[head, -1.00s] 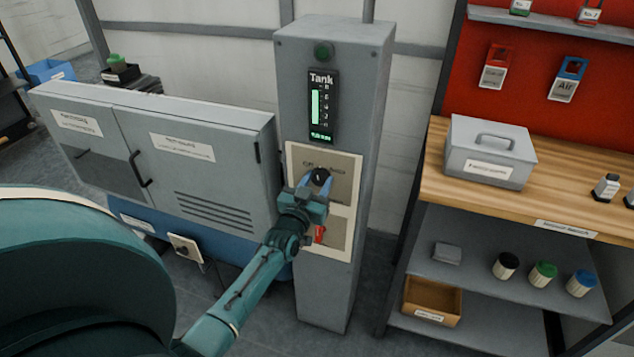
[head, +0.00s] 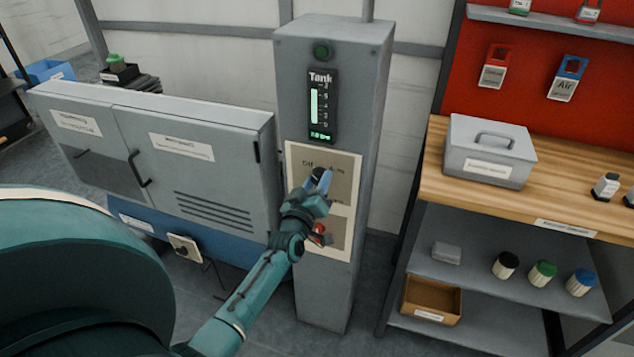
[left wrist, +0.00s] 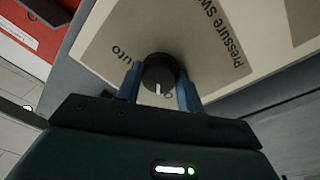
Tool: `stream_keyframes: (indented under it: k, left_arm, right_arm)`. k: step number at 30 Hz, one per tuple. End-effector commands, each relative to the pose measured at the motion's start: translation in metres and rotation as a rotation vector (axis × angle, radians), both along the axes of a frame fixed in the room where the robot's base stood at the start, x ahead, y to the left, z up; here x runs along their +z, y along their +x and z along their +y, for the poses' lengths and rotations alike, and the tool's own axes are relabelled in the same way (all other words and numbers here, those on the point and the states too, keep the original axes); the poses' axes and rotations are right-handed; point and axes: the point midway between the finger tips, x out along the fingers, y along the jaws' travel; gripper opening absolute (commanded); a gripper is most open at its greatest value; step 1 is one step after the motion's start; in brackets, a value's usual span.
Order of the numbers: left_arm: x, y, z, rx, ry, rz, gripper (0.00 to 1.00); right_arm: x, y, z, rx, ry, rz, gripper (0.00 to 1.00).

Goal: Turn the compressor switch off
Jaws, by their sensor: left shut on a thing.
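The compressor switch is a round black knob (head: 316,174) on the beige plate (head: 346,170) of the grey column (head: 333,300). In the left wrist view the knob (left wrist: 158,72) sits between the blue fingers of my left gripper (left wrist: 158,80), which is shut on it. Its white mark points down in that view, toward a label mostly hidden by the gripper. The words "Auto" and "Pressure Sw..." show on the plate. In the head view my left gripper (head: 319,183) is tilted and partly covers the knob. My right gripper is not in view.
A tank gauge (head: 322,106) and a dark green lamp (head: 321,52) are above the knob. A red part (head: 319,234) is below, beside my wrist. A grey cabinet (head: 160,150) stands close on the left. A wooden bench (head: 560,205) with a grey box (head: 490,150) is at right.

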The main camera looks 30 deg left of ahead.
Motion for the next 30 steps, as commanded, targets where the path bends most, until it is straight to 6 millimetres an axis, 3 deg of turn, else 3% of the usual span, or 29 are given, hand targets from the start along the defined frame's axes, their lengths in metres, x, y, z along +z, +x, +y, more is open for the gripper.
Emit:
stream_keyframes:
  k: [13,14,21,30]
  left_arm:
    - [-0.0019,-0.0007,-0.0008,-0.001,-0.016,0.001,0.15]
    - [-0.0019,-0.0006,-0.0008,-0.001,-0.016,0.001,0.38]
    - [-0.001,-0.0003,-0.0005,-0.001,-0.013,0.0,0.58]
    - [-0.001,-0.0024,-0.0007,0.0,-0.011,-0.001,0.59]
  right_arm:
    - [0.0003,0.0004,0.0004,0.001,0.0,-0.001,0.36]
    - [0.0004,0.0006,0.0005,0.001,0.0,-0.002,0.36]
    - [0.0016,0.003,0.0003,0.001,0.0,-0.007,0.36]
    - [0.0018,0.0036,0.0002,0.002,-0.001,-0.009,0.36]
